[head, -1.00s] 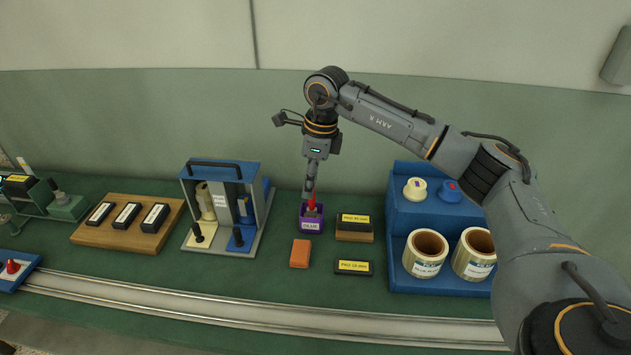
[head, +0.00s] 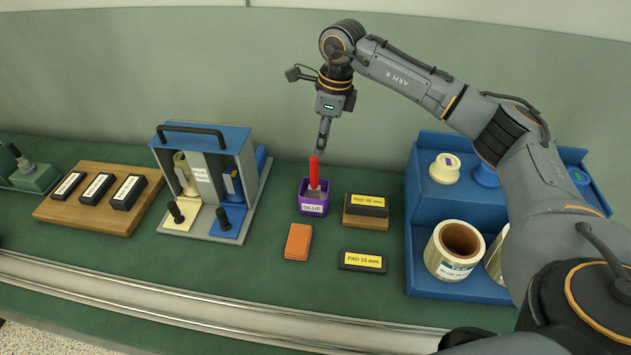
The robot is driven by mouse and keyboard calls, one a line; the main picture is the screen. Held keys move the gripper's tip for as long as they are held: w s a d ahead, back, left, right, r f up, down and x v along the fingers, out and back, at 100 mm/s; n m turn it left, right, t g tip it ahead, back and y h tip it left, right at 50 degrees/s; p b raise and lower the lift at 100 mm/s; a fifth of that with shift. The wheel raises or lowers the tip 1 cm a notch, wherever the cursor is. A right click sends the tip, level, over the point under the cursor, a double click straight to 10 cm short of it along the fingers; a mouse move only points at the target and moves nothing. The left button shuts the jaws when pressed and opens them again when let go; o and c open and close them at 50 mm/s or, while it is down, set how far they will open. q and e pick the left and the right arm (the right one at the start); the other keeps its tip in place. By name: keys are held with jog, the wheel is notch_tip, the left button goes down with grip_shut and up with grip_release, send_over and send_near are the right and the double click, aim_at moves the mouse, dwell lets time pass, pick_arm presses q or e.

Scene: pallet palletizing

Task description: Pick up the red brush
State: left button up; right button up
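The red brush (head: 314,173) stands nearly upright in the purple glue pot (head: 313,209) near the middle of the bench. Its red handle is in plain view, and its lower end is inside the pot. My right gripper (head: 321,149) points down just above the top of the handle. A small gap seems to lie between them, though the fingertips are blurred. I see the gripper edge-on, so I cannot tell whether its fingers are apart. My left gripper is not in view.
An orange block (head: 298,241) lies in front of the pot. Two black pads, one on a wooden block (head: 366,221) and one on the bench (head: 362,261), are to the right. A blue rack (head: 425,219) stands farther right, a blue-topped holder (head: 205,138) left.

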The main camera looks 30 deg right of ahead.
aim_at(312, 180)
jog(key=f, duration=0.3)
jog(key=f+p, duration=0.1)
jog(key=f, duration=0.1)
jog(key=w+a+f+p, duration=0.1)
jog(key=f, duration=0.2)
jog(key=shift+f, duration=0.35)
jog(key=f, duration=0.1)
jog(key=f+p, duration=0.1)
jog(key=f, duration=0.1)
jog(key=w+f+p, duration=0.1)
jog(key=shift+a+f, duration=0.3)
jog(key=shift+f, duration=0.35)
grip_shut()
